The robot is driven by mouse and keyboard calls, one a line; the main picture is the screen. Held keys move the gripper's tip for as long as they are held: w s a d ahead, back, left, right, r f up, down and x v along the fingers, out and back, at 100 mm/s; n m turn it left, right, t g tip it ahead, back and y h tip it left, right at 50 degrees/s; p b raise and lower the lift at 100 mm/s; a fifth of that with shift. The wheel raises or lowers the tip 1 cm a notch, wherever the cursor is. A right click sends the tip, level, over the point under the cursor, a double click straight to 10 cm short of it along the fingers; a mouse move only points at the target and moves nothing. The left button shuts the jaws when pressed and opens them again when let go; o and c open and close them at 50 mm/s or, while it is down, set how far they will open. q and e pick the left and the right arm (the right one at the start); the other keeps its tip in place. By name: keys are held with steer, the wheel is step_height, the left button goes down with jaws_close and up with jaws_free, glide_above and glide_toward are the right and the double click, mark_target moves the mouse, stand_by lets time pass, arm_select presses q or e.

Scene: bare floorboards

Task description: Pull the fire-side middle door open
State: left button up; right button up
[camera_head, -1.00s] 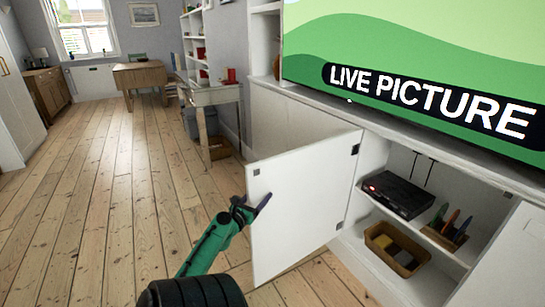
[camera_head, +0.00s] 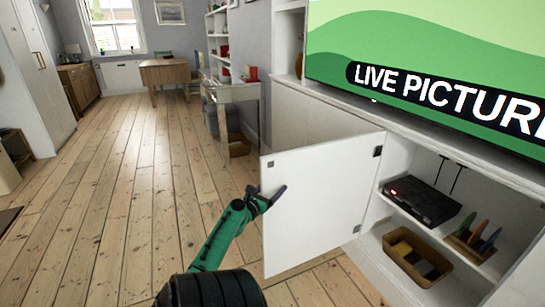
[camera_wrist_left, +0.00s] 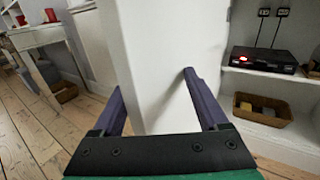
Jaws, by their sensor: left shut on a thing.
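The white cabinet door (camera_head: 315,205) stands swung wide open on hinges at its right edge, below the TV. My left gripper (camera_head: 268,197) is at the door's free left edge, its fingers either side of the panel. In the left wrist view the door (camera_wrist_left: 158,55) passes between the two purple fingers of my left gripper (camera_wrist_left: 155,92), which is shut on it. The open compartment shows a black box with a red light (camera_head: 421,200) on the upper shelf. My right gripper is not in view.
A basket (camera_head: 416,257) and a holder with coloured items (camera_head: 472,245) sit in the cabinet. A large TV (camera_head: 440,65) stands on top. A desk (camera_head: 234,95) is beyond the door. Bare floorboards (camera_head: 120,190) lie clear on the left.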

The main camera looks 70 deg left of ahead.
arm_select(q)
steer(key=shift+w+d, duration=0.1)
steer(key=shift+d, duration=0.05)
steer(key=shift+d, duration=0.15)
steer(key=v, duration=1.4)
steer(key=shift+s, duration=0.35)
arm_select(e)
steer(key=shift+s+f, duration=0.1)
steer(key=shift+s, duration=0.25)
arm_select(q)
steer(key=shift+a+f, duration=0.1)
steer(key=shift+a, duration=0.15)
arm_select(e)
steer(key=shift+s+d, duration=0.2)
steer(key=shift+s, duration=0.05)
